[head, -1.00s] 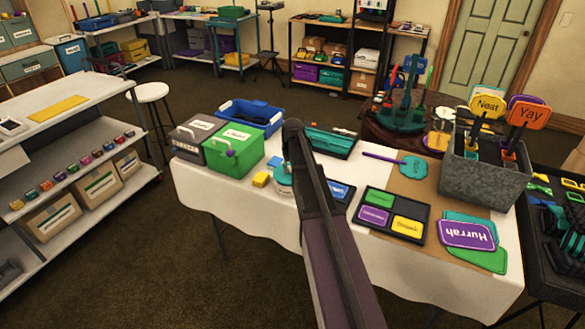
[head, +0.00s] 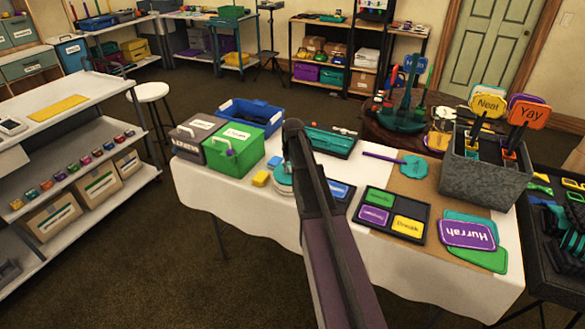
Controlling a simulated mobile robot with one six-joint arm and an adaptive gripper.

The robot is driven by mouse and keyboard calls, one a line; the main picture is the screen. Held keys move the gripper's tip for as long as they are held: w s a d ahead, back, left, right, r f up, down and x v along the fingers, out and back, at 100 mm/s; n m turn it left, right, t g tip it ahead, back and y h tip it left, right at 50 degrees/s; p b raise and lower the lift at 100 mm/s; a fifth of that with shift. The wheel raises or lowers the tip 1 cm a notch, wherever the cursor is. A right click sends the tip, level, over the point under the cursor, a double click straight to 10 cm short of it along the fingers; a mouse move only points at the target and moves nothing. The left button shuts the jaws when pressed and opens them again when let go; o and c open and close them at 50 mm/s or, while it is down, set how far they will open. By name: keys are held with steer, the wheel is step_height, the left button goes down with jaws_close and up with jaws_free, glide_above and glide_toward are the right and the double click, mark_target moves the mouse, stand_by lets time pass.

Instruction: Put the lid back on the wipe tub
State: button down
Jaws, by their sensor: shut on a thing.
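The wipe tub (head: 284,184) looks like a short, round, pale blue-white container on the white-clothed table, partly covered by my arm. A small pale piece, seemingly the lid (head: 275,161), shows just left of my arm, above and behind the tub in the picture. My gripper (head: 286,166) is mostly hidden behind my arm. It is shut on what seems to be this lid. The fingertips and the exact gap between lid and tub cannot be made out.
A green box (head: 233,147) and a blue crate (head: 250,114) stand farther left and back. A teal tray (head: 331,142) and a black sign tray (head: 391,214) lie to the right. A grey bin (head: 484,176) holds paddle signs.

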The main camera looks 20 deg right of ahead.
steer(key=shift+c, duration=1.9)
jaws_free()
steer(key=o, duration=0.4)
steer(key=shift+r, duration=0.1)
steer(key=shift+r+p, duration=3.45)
steer(key=shift+p, duration=0.1)
jaws_close()
